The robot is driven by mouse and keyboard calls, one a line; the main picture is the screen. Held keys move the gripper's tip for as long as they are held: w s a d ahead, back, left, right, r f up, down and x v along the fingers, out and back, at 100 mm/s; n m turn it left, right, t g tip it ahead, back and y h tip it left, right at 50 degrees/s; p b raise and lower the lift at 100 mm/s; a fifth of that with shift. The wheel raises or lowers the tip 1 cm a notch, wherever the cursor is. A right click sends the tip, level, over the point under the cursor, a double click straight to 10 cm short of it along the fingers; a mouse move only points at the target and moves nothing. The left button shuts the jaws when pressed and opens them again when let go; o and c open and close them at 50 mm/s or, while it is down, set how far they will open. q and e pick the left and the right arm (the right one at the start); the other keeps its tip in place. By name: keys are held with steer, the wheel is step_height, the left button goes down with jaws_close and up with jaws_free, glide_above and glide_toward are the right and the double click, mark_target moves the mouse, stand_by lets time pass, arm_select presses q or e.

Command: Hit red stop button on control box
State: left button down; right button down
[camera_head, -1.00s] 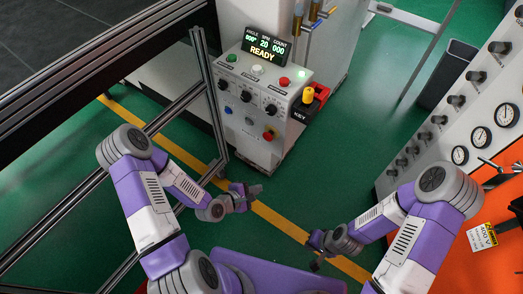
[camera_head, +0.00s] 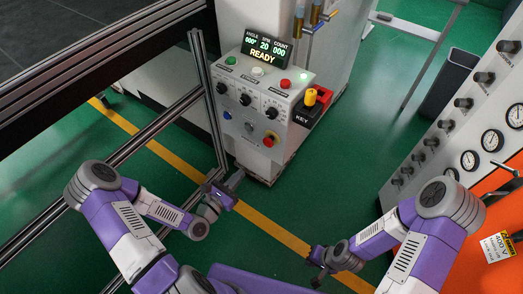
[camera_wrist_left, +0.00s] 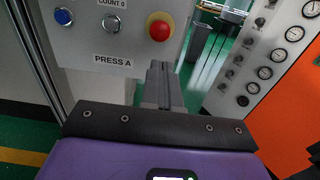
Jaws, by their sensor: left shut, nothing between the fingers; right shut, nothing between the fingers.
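The control box (camera_head: 240,122) stands at the back centre, with a lit display (camera_head: 263,47) reading READY. A red mushroom button with a yellow ring (camera_head: 271,138) is low on its front; it also shows in the left wrist view (camera_wrist_left: 159,29). A smaller red button (camera_head: 285,84) is on the upper panel. My left gripper (camera_head: 236,179) is shut and empty, below and in front of the box. In the left wrist view its fingers (camera_wrist_left: 158,85) point toward the box, under the mushroom button and apart from it. My right gripper (camera_head: 317,279) is shut and empty, lower right.
A metal frame post (camera_head: 208,100) stands just left of the box. A yellow-and-red key switch (camera_head: 311,101) sits on its right side. A gauge panel (camera_head: 478,120) with an orange lower part is at right. Green floor (camera_head: 345,170) lies open between them.

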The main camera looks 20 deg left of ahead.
mark_target(267, 144)
arm_select(q)
steer(key=b+x, duration=0.2)
steer(key=x, duration=1.1)
steer(key=shift+w+f+b, duration=0.1)
steer(key=shift+w+b, duration=0.1)
steer(key=shift+b, duration=0.15)
steer(key=shift+w+d, duration=0.1)
steer(key=shift+w, duration=0.05)
steer(key=shift+w+d, duration=0.25)
steer(key=shift+w, duration=0.6)
steer(key=shift+d+r, duration=0.1)
steer(key=shift+r, duration=0.2)
steer(key=shift+d, duration=0.1)
